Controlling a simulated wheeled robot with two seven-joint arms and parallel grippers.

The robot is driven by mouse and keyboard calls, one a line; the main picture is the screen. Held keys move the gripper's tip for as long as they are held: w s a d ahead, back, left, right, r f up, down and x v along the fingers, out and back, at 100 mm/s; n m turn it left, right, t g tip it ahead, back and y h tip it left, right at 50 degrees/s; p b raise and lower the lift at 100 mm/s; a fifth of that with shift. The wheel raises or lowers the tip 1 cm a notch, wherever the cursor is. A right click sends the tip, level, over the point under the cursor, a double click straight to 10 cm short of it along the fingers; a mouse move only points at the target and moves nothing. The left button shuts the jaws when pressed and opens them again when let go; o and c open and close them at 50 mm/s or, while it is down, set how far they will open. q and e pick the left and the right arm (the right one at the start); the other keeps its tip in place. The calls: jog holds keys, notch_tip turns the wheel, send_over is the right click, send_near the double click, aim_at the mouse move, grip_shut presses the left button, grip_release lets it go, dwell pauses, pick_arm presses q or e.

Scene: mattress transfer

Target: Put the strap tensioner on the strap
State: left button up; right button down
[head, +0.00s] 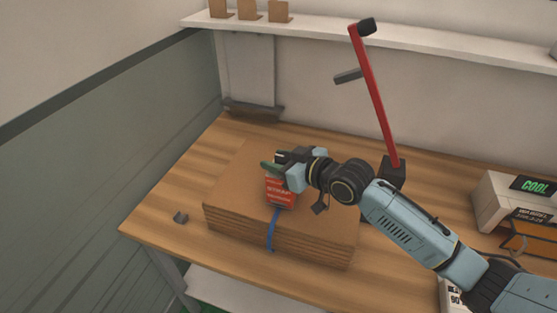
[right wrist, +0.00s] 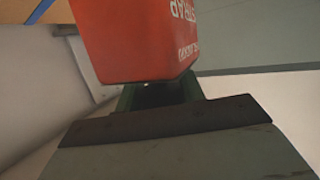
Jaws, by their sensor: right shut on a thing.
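The strap tensioner is a red block with white lettering and a dark green part (head: 281,190). It is over the cardboard stack, at the blue strap (head: 271,232). My right gripper (head: 283,163) is shut on the tensioner's upper end. In the right wrist view, the red tensioner (right wrist: 135,40) fills the top middle, with its green part below it at the jaws. The strap runs down the front of the stack from below the tensioner. I cannot tell whether the tensioner touches the strap. My left gripper is out of view.
The flat cardboard stack (head: 325,237) lies on a wooden table (head: 160,215). A red lever (head: 375,95) on a black base stands behind. A white device (head: 502,203) with a green display is at the right.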

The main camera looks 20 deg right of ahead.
jog(key=shift+r, duration=0.1)
jog(key=c, duration=0.9)
grip_release()
jog(key=shift+f, duration=0.2)
jog(key=shift+o, duration=0.2)
jog(key=shift+r, duration=0.15)
jog(key=v, duration=1.2)
